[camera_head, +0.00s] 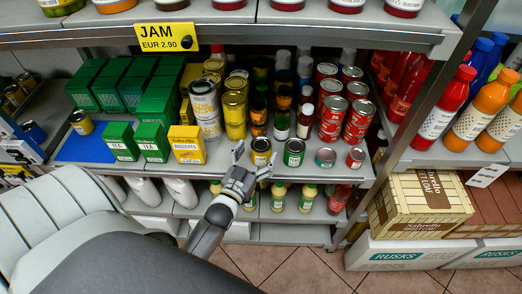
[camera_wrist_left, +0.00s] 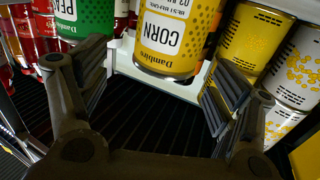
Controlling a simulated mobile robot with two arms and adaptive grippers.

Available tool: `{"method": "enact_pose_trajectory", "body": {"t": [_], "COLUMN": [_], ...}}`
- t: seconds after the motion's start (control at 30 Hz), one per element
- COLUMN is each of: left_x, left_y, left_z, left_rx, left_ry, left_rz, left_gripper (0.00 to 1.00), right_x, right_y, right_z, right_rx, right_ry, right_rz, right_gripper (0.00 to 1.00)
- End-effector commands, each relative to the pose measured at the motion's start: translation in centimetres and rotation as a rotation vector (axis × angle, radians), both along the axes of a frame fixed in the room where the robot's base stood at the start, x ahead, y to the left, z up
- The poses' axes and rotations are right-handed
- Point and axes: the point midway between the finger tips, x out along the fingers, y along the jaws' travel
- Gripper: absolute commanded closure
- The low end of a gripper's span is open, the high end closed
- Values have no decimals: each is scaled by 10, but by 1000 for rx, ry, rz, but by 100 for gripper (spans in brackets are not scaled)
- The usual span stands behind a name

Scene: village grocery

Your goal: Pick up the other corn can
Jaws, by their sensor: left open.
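In the left wrist view a yellow-and-white corn can (camera_wrist_left: 168,36) shows upside down in the picture, just beyond and between my fingertips. In the head view a can (camera_head: 261,151) at the shelf's front edge stands behind my left gripper's fingertips and seems to be this one; its label is too small to read. My left gripper (camera_head: 254,160) is open and empty, its fingers spread in front of the can; both fingers also show in the wrist view (camera_wrist_left: 155,85). I see no gap or contact clearly. My right gripper is not in view.
A green peas can (camera_head: 293,152) stands close to the right. Stacked yellow cans (camera_head: 235,108) and white-and-yellow cans (camera_head: 205,104) stand behind to the left. Red cans (camera_head: 358,122) stand to the right. Jars (camera_head: 279,195) fill the shelf below. The jam shelf (camera_head: 230,38) is overhead.

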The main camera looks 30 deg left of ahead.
Motion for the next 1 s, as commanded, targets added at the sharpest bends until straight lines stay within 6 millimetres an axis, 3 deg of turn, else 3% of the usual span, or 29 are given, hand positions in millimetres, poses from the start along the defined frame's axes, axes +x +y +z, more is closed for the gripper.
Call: {"method": "enact_pose_trajectory", "body": {"t": [0.23, 0.57, 1.0], "left_x": [35, 41, 41], "left_y": [10, 11, 11], "left_z": [2, 1, 1], "left_rx": [0, 0, 0], "left_ry": [-2, -1, -1], "left_rz": [0, 0, 0], "left_gripper": [16, 16, 71], "right_x": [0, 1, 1], "right_y": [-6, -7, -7], "right_z": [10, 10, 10], "right_rx": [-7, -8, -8], "right_ry": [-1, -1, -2], "right_rz": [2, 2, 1], "right_gripper": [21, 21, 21]}}
